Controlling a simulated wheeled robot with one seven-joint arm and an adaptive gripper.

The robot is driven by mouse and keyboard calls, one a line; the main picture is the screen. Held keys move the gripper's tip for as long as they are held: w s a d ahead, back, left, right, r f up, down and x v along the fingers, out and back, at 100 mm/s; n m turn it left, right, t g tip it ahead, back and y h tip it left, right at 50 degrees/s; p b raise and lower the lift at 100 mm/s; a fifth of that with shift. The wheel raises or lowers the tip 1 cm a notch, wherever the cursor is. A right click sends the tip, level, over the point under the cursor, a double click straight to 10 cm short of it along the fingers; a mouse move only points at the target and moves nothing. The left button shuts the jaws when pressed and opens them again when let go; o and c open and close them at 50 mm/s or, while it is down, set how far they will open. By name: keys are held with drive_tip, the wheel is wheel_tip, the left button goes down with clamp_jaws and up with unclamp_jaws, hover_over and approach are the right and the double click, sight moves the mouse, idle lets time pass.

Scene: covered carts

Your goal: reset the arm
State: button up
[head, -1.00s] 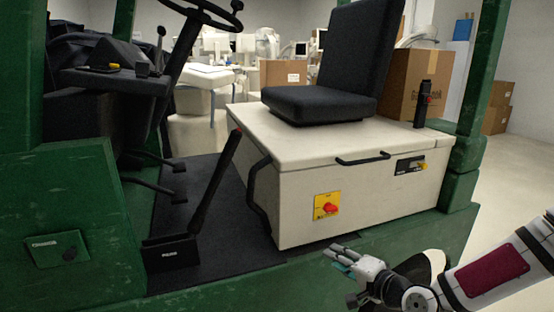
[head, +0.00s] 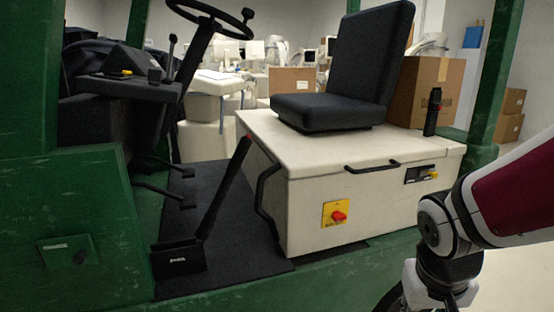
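My arm (head: 510,195) enters from the right edge, with a white and dark red link and a grey joint. Below the joint, a dark and white section of it hangs down past the bottom edge. My gripper's fingers are out of the picture. The arm is in front of the right end of a green cart, apart from the white seat box (head: 325,205), as far as I can tell.
The green cart body (head: 85,215) fills the left. It has a black seat (head: 335,110), a steering wheel (head: 212,18), a black lever (head: 225,188) and a red knob (head: 339,216) on a yellow plate. Cardboard boxes (head: 425,90) stand behind. Bare floor shows at the lower right.

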drive_tip(key=s+a+r+n+g+y, duration=0.15)
drive_tip(key=s+r, duration=0.25)
drive_tip(key=s, duration=0.5)
drive_tip(key=s+a+r, duration=0.3)
drive_tip(key=s+r, duration=0.2)
drive_tip(key=s, duration=0.4)
wheel_tip(320, 180, up, 25)
drive_tip(key=t+p, duration=0.3)
drive_tip(key=p, duration=2)
drive_tip(key=shift+s+f, duration=0.2)
drive_tip(key=shift+a+y, duration=0.1)
drive_tip(key=shift+y, duration=0.15)
